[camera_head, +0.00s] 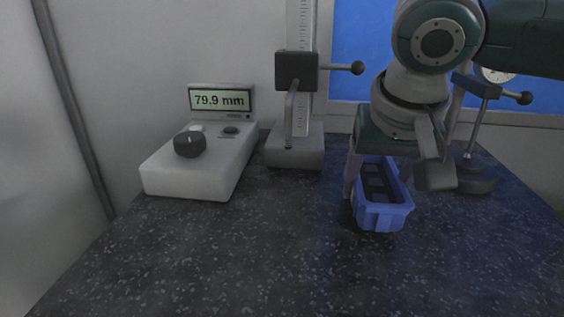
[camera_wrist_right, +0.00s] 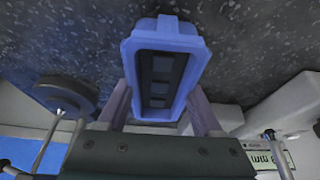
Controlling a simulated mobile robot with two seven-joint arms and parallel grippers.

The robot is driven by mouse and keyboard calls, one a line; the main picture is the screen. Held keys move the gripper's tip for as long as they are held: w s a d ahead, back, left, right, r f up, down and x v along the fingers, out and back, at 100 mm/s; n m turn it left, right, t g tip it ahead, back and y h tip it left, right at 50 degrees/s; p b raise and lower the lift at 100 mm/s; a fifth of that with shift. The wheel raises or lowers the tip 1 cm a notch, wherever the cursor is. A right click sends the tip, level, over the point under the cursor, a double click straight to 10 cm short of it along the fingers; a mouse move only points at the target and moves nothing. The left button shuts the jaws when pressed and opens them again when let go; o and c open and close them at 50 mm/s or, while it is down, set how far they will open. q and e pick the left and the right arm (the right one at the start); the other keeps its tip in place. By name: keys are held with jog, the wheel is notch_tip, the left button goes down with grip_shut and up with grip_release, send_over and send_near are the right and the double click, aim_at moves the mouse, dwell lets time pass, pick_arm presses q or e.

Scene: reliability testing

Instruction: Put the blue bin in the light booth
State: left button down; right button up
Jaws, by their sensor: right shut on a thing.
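The blue bin (camera_head: 383,216) is a small open-topped box at the right of the dark speckled counter. Dark parts show inside it. My right gripper (camera_head: 375,180) comes down from above and is shut on the bin. In the right wrist view the bin (camera_wrist_right: 188,38) sits between the two fingers (camera_wrist_right: 160,112), which reach its sides. I cannot tell whether the bin touches the counter. My left gripper is not in view. I see no light booth that I can make out.
A white instrument (camera_head: 195,170) with a display reading 79.9 mm stands at the left. A height gauge (camera_head: 295,150) stands behind, left of the bin. A dial gauge stand (camera_head: 474,178) is close at the right. The front of the counter (camera_head: 240,260) is clear.

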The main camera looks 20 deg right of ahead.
jog(key=shift+f, duration=0.35)
